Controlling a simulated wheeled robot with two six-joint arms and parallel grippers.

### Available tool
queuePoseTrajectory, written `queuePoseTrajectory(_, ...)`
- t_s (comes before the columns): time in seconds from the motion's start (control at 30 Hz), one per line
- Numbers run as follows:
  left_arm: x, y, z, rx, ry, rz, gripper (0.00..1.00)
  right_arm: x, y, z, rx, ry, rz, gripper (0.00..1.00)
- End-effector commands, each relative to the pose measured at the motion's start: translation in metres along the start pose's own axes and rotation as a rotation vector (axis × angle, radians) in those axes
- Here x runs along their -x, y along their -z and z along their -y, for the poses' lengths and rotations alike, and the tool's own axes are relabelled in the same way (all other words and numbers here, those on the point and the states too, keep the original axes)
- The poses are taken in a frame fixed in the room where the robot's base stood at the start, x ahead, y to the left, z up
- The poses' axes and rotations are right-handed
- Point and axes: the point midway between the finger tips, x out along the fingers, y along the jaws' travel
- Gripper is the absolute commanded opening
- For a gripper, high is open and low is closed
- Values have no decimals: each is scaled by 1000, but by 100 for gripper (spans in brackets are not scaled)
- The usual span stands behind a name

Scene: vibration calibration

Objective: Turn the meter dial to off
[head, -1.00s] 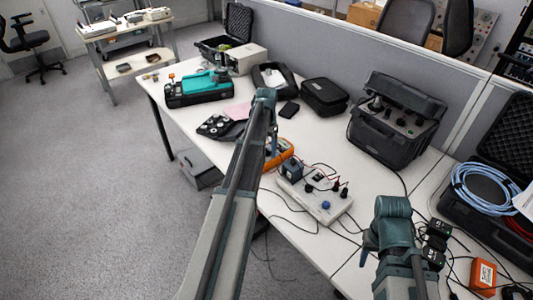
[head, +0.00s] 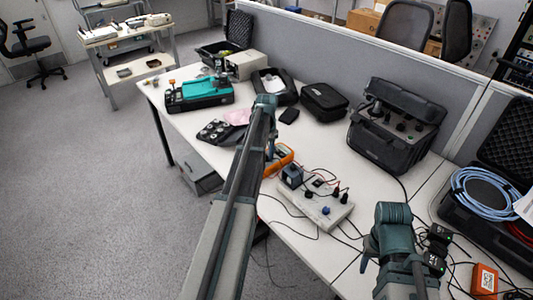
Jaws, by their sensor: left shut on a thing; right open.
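The meter (head: 284,159) is an orange-edged handheld unit lying on the white table, left of the grey test box. My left arm crosses over it and hides much of its face, so I cannot read the dial setting. My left gripper (head: 269,152) points down at the meter's left part and is shut on the meter dial, though its fingertips are mostly hidden. My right gripper (head: 368,254) hangs over the front right of the table, open and with nothing seen in it, away from the meter.
A grey test box (head: 318,205) with knobs and cables stands right of the meter. Behind are a black instrument case (head: 393,140), a black pouch (head: 324,101) and a teal case (head: 200,95). Loose cables and an orange box (head: 484,279) lie at the right.

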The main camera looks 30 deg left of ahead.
Motion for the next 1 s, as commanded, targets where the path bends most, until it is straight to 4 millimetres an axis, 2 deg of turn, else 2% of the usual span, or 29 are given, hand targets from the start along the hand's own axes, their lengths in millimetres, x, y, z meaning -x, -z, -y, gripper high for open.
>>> queuePoseTrajectory(0.7, 0, 0, -1, 502, 0, 0, 0, 0, 0, 0, 0, 0, 0, 50)
queuePoseTrajectory(1.0, 0, 0, -1, 630, 0, 0, 0, 0, 0, 0, 0, 0, 0, 50)
